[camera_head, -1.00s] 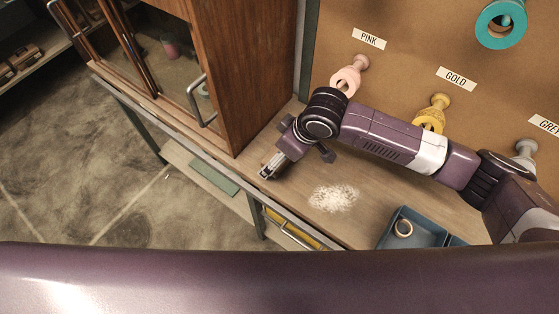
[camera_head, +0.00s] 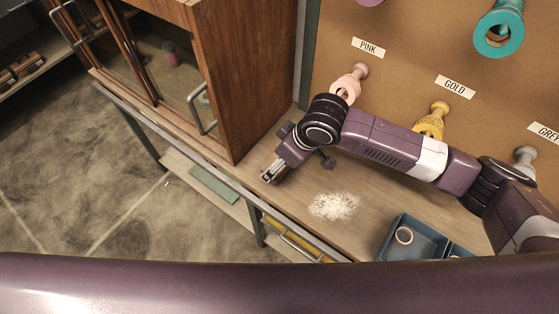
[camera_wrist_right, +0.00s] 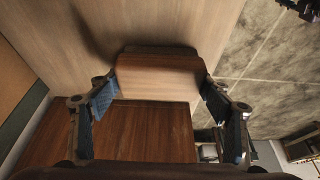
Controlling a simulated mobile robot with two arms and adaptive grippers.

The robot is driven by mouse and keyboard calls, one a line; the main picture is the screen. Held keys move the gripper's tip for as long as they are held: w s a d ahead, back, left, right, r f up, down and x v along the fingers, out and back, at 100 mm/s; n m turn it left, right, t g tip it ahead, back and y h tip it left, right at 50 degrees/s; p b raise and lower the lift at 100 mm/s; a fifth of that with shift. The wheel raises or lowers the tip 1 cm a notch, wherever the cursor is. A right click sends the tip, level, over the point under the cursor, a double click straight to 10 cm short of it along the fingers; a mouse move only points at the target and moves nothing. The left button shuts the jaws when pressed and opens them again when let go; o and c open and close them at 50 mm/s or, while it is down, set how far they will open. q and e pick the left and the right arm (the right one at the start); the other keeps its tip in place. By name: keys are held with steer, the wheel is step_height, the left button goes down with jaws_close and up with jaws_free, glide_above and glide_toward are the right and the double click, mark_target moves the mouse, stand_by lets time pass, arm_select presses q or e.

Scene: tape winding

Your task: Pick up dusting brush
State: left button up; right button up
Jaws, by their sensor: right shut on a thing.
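My right gripper (camera_head: 271,174) is over the workbench near its front edge, to the right of the wooden cabinet. In the right wrist view, its two blue-padded fingers (camera_wrist_right: 157,95) are on either side of a brown wooden piece, which appears to be the dusting brush (camera_wrist_right: 160,75), and are shut on it. Its bristles cannot be made out. In the head view the brush is hidden by the gripper or too small to tell. My left gripper is not in view.
White powder (camera_head: 334,206) lies on the workbench (camera_head: 375,195) right of the gripper. The tall wooden cabinet (camera_head: 245,80) stands close on the left. A pegboard with spools (camera_head: 345,85) rises behind.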

step_height(320, 180, up, 20)
steer(key=b, duration=0.1)
steer(key=shift+f, duration=0.2)
